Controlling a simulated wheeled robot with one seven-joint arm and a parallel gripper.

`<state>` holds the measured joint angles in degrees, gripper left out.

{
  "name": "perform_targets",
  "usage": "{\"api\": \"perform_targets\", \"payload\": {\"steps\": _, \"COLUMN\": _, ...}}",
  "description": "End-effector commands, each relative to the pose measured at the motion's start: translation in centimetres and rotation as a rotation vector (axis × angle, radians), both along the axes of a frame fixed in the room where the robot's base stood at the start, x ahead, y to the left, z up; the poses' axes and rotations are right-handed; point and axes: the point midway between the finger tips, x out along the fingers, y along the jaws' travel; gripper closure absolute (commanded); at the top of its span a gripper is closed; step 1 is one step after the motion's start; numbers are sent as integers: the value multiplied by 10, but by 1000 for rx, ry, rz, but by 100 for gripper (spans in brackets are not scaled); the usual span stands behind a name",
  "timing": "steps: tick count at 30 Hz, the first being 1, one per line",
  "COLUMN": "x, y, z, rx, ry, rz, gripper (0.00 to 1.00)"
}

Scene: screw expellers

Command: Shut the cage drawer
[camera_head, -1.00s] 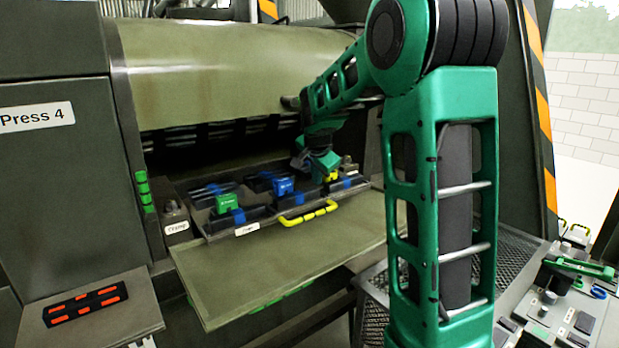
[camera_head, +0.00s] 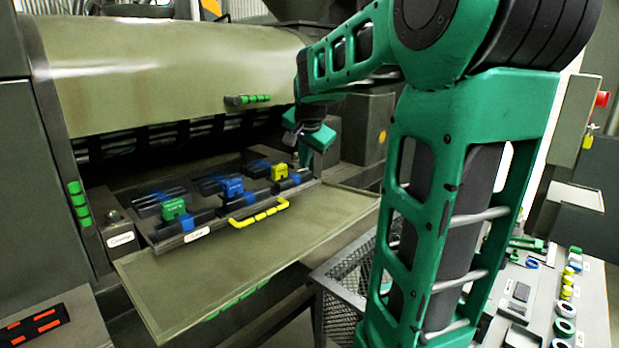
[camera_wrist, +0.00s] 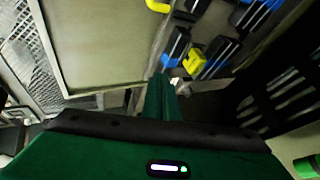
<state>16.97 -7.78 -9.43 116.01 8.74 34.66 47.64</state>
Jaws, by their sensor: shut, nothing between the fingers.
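The cage drawer (camera_head: 222,228) is a dark tray with a yellow handle (camera_head: 258,214) on its front edge. It stands out from the press above a fold-down shelf. It holds dark bars with blue bands and green (camera_head: 173,208), blue (camera_head: 232,187) and yellow (camera_head: 280,171) blocks. My gripper (camera_head: 306,158) is shut and empty, pointing down by the drawer's right end. In the wrist view my gripper's fingers (camera_wrist: 163,82) end close to the yellow block (camera_wrist: 195,61). I cannot tell whether they touch the drawer.
The olive shelf (camera_head: 240,270) lies below the drawer front. The press cover (camera_head: 165,75), with a green-marked handle (camera_head: 248,100), hangs above and behind. A mesh cage stand (camera_head: 345,285) is right of the shelf. A bench with small parts (camera_head: 560,310) is at far right.

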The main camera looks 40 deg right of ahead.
Motion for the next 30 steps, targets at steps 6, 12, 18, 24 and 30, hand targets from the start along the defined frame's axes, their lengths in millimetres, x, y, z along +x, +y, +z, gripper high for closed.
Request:
{"api": "perform_targets", "payload": {"steps": 6, "x": -57, "y": -40, "z": -3, "rx": 0, "ry": -8, "rz": -5, "gripper": 100}}
{"api": "perform_targets", "payload": {"steps": 12, "x": -74, "y": -49, "z": -5, "rx": -1, "ry": -10, "rz": -1, "gripper": 100}}
{"api": "perform_targets", "payload": {"steps": 18, "x": -64, "y": -55, "z": -22, "rx": 1, "ry": -7, "rz": 1, "gripper": 100}}
{"api": "perform_targets", "payload": {"steps": 24, "x": -47, "y": -69, "z": -51, "rx": 1, "ry": -7, "rz": -1, "gripper": 100}}
{"api": "perform_targets", "payload": {"steps": 30, "x": -29, "y": -82, "z": -81, "rx": 2, "ry": -7, "rz": 0, "gripper": 100}}
